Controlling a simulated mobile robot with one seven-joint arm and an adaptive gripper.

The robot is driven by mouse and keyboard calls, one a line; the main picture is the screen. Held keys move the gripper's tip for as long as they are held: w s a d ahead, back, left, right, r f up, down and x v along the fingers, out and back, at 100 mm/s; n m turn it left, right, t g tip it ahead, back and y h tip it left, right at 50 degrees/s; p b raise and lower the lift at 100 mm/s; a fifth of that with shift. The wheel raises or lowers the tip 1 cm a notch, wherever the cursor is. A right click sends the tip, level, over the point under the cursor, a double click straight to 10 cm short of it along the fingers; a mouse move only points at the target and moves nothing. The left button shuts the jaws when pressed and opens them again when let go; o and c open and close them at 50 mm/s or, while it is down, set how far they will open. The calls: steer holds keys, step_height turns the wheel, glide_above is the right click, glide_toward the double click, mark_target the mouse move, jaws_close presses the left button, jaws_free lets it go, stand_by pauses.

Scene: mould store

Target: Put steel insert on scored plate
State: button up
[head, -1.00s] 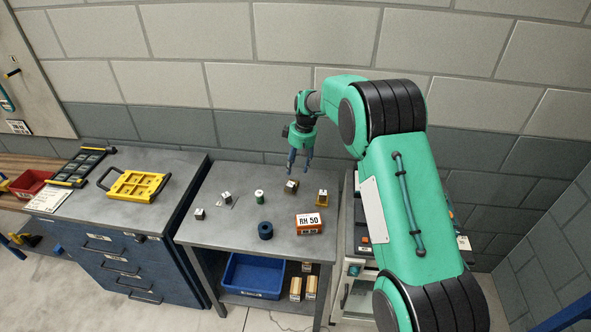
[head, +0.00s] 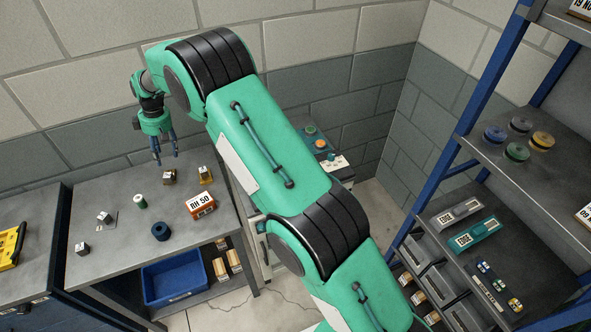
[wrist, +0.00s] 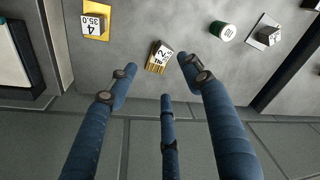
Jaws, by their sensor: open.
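A small steel-grey block with a white label (head: 104,217) is on the bench's left part; a thin grey plate (head: 113,214) shows at its edge. In the wrist view this block (wrist: 269,34) appears to sit on or against the plate (wrist: 257,43). Scoring on the plate is too small to make out. Another grey labelled block (head: 82,248) stands nearer the bench's front left. My gripper (head: 166,160) is open and empty, fingers pointing down above the back of the bench. A brass-coloured block labelled 2 (head: 169,177) stands just below the fingertips, apart from them.
Also on the bench (head: 135,248) are a green-and-white cylinder (head: 140,201), a dark blue ring (head: 160,231), an orange RH 50 box (head: 200,205) and a yellow labelled block (head: 206,175). A blue bin (head: 175,278) is underneath. A loaded shelf rack (head: 520,165) stands at right.

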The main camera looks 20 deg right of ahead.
steer(key=s+d+r+m+t, duration=0.1)
steer(key=s+d+r+m, duration=0.1)
steer(key=s+d+r, duration=0.65)
steer(key=s+d+r+m+t, duration=0.1)
steer(key=s+d+r, duration=0.4)
steer(key=r, duration=0.6)
steer(key=s+d+r+m+t, duration=0.1)
steer(key=s+d+r+m, duration=0.1)
steer(key=s+d+r, duration=0.65)
steer(key=s+d+r+m+t+h, duration=0.1)
steer(key=s+d+m, duration=0.2)
steer(key=s, duration=1.4)
steer(key=s+d+m+t, duration=0.1)
steer(key=s+d+m, duration=0.2)
steer(key=s+d, duration=0.5)
steer(key=s, duration=0.9)
steer(key=shift+d+r+h, duration=0.15)
steer(key=shift+r+h, duration=0.2)
steer(key=shift+h, duration=0.05)
steer(key=shift+f, duration=0.1)
step_height(320, 180, down, 2)
steer(key=shift+b, duration=1.1)
